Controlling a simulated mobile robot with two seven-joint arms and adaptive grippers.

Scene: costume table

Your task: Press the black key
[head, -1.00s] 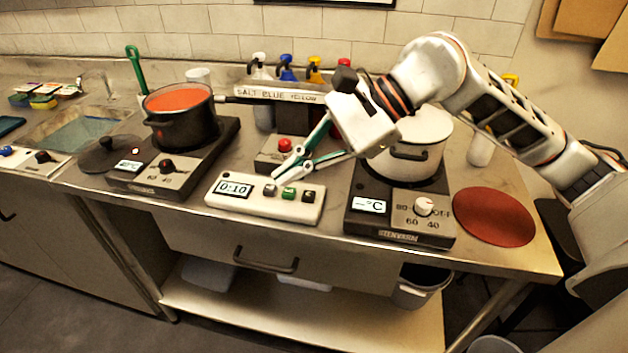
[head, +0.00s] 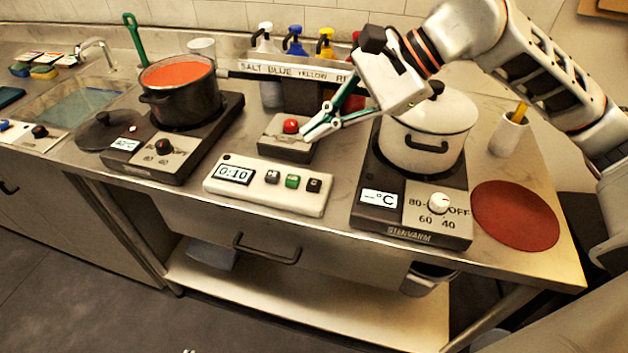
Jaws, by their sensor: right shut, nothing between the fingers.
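The white timer box (head: 258,203) lies on the steel counter, its display reading 0:10. The black key (head: 314,185) is the rightmost of its three keys, beside the green key (head: 292,181) and the grey key (head: 272,177). All three keys are uncovered in the head view. My right gripper (head: 306,137) is shut and empty, with its teal fingers meeting at the tips. The tips appear behind and above the black key, apart from it, in front of the red-button box in the picture. My left gripper is not in view.
A box with a red button (head: 290,126) stands behind the timer. A hotplate with a white pot (head: 427,133) is to the right, and another with a dark pot (head: 182,98) to the left. Labelled bottles (head: 295,45) stand behind. The counter before the timer is narrow.

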